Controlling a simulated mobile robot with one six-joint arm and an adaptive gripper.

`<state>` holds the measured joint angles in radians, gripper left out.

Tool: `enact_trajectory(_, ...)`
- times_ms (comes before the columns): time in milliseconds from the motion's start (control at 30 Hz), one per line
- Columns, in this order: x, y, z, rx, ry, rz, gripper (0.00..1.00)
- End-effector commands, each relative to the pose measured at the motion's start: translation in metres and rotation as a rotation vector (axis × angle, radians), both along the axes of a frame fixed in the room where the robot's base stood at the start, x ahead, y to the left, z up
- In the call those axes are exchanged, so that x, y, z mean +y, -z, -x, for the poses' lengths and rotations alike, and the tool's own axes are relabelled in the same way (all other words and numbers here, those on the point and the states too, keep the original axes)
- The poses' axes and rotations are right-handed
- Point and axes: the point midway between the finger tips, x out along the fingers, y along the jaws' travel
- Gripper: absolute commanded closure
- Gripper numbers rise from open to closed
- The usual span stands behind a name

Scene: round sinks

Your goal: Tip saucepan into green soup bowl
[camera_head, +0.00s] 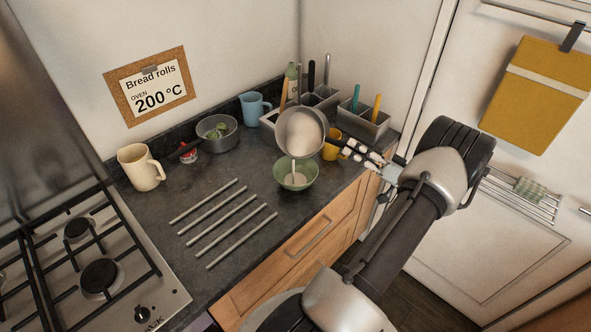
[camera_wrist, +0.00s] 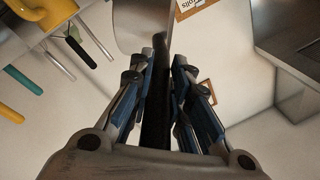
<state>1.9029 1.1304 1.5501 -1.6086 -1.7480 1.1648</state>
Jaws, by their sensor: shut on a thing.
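The grey saucepan (camera_head: 301,130) is tilted in the air above the green soup bowl (camera_head: 296,182), with its open side facing the head camera. Its inside looks pale. A pale streak runs from its lower rim down into the bowl, and pale content shows there. The bowl stands upright on the dark counter near its front edge. My gripper (camera_head: 355,150) is to the right of the pan, shut on its black handle. In the wrist view, the fingers close on both sides of the handle (camera_wrist: 157,105), with part of the metal pan (camera_wrist: 143,22) beyond.
A yellow mug (camera_head: 331,150) stands close behind the handle. Grey utensil bins (camera_head: 362,126) and a blue mug (camera_head: 252,110) stand at the back. Metal bars (camera_head: 222,217) lie left of the bowl.

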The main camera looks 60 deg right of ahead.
Motion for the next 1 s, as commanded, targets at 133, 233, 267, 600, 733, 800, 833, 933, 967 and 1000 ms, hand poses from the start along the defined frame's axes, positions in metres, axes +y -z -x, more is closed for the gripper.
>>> enact_trajectory(133,0.0003,-0.0027,0.0003,-0.004,0.0,0.012,1.0)
enact_trajectory(233,0.0007,-0.0028,0.0004,-0.005,0.0,0.018,1.0)
enact_trajectory(267,0.0008,-0.0029,0.0004,-0.005,0.0,0.02,1.0)
enact_trajectory(600,0.0021,-0.0034,0.0003,-0.006,0.0,0.038,1.0)
enact_trajectory(733,0.0022,-0.0035,0.0004,-0.005,0.0,0.039,1.0)
enact_trajectory(800,0.0024,-0.0035,0.0004,-0.005,0.0,0.041,1.0)
enact_trajectory(833,0.0024,-0.0035,0.0004,-0.005,-0.001,0.043,1.0)
enact_trajectory(933,0.0027,-0.0036,0.0003,-0.005,0.001,0.046,1.0)
enact_trajectory(967,0.0027,-0.0037,0.0003,-0.006,0.0,0.047,1.0)
enact_trajectory(1000,0.0029,-0.0036,0.0004,-0.006,0.0,0.048,1.0)
